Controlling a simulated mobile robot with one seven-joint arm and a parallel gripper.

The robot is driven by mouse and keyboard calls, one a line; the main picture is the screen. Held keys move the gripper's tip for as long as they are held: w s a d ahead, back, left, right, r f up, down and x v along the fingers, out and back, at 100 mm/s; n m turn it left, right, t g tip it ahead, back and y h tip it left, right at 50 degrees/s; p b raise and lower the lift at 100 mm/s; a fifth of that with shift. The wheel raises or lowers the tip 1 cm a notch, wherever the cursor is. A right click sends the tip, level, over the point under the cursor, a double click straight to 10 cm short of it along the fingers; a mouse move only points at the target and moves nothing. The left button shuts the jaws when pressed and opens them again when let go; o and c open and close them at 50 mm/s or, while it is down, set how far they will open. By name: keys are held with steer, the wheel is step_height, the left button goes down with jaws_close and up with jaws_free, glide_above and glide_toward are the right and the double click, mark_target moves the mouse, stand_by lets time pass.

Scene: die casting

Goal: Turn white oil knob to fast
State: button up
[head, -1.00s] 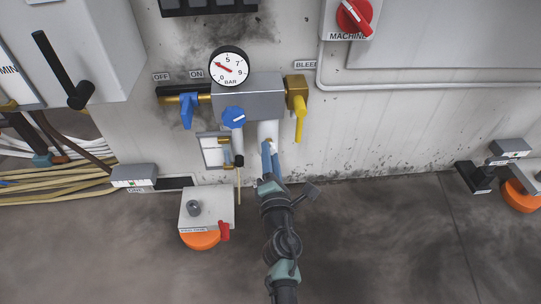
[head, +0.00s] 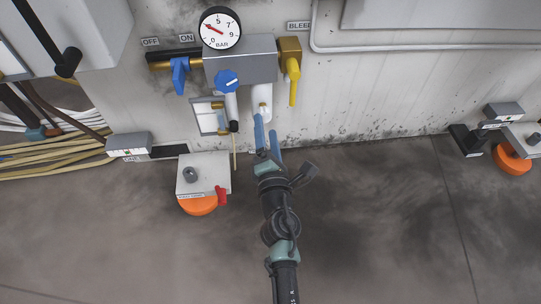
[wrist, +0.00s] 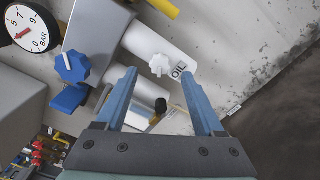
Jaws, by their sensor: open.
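The white oil knob (wrist: 159,65) sits on a white cylinder, just left of an OIL label in the wrist view. In the head view the white cylinder (head: 261,97) hangs under the right part of the grey block, and the knob is small and partly hidden behind the fingers. My gripper (head: 266,130) is open and empty, its blue fingers pointing up at the white cylinder. In the wrist view my gripper (wrist: 162,75) has a finger on each side of the knob's line, with the knob beyond the tips. Any FAST marking is too small to read.
A blue knob (head: 227,81) and a pressure gauge (head: 220,28) are on the grey block (head: 245,62). A blue lever (head: 180,75) is at left, a yellow lever (head: 293,80) at right. A grey box with a red lever (head: 204,173) stands lower left.

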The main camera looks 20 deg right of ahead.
steer(key=v, duration=0.9)
steer(key=shift+s+b, duration=0.2)
steer(key=shift+b, duration=0.1)
steer(key=shift+r, duration=0.1)
steer(key=w+a+r+m+t+h+p, duration=0.15)
steer(key=r+m+p, duration=0.5)
steer(key=r, duration=1.45)
steer(key=w+a+r+m+t+h+p, duration=0.1)
steer(key=w+r+m+t+h+p, duration=0.35)
steer(key=r, duration=1.75)
steer(key=s+a+r+m+t+y+p, duration=0.1)
steer(key=s+a+r+m+y+p, duration=0.25)
steer(key=r, duration=0.75)
steer(key=s+a+r+m+t+y+p, duration=0.25)
steer(key=s+a+r+y+p, duration=0.2)
steer(key=r, duration=0.75)
steer(key=s+a+r+m+t+y+p, duration=0.1)
steer(key=s+a+r+m+y+p, duration=0.3)
steer(key=r, duration=0.7)
step_height(320, 180, up, 37)
steer(key=h+p, duration=0.1)
steer(key=p, duration=3.6)
steer(key=shift+s, duration=0.25)
steer(key=shift+g, duration=0.25)
